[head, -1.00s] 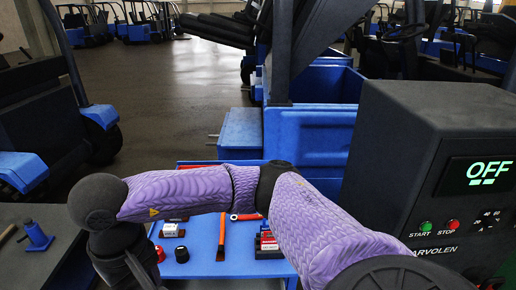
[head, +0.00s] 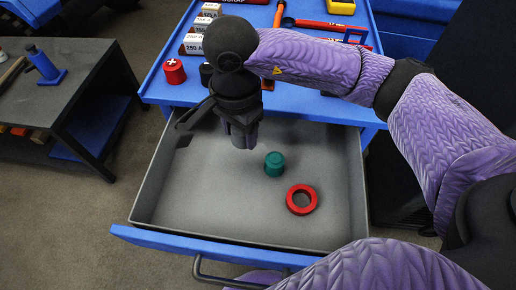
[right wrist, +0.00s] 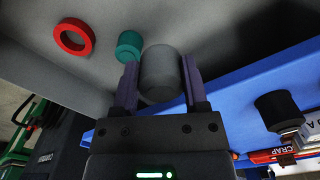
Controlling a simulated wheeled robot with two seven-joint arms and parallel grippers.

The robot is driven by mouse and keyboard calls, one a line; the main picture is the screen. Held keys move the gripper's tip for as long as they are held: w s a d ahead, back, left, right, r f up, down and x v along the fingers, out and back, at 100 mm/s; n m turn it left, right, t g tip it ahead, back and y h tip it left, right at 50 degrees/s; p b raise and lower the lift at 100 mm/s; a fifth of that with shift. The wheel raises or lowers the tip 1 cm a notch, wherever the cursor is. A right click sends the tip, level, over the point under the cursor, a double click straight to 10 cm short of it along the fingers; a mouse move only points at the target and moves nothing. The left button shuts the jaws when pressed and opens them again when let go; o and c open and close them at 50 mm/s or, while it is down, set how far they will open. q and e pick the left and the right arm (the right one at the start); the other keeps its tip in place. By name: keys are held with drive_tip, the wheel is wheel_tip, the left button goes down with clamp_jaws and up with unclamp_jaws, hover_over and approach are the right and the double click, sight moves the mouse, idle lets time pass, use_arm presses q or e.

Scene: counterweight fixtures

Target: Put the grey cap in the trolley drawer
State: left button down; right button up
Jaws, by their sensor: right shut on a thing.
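The trolley drawer (head: 215,205) is pulled open, with a grey inside and a blue front. My right gripper (head: 240,135) points down over the back part of the drawer. In the right wrist view the gripper (right wrist: 160,85) is shut on the grey cap (right wrist: 160,68), a plain grey cylinder between its two fingers. In the head view the grey cap (head: 243,137) shows only partly below the fingers. I cannot tell if it touches the drawer floor. My left gripper is not in view.
In the drawer lie a green cap (head: 274,164) and a red ring (head: 301,199); its left part is bare. The blue trolley top (head: 320,108) holds a red cap (head: 174,71), a black cap (right wrist: 277,110), labelled boxes and tools. A dark bench (head: 75,85) stands left.

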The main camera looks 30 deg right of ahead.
sight(243, 166)
wheel_tip(243, 166, down, 9)
drive_tip(key=b, duration=0.3)
drive_tip(key=shift+f+b, duration=0.15)
drive_tip(key=shift+b, duration=0.2)
drive_tip(key=shift+f, duration=0.1)
drive_tip(key=o, duration=0.7)
drive_tip(key=shift+o, duration=0.6)
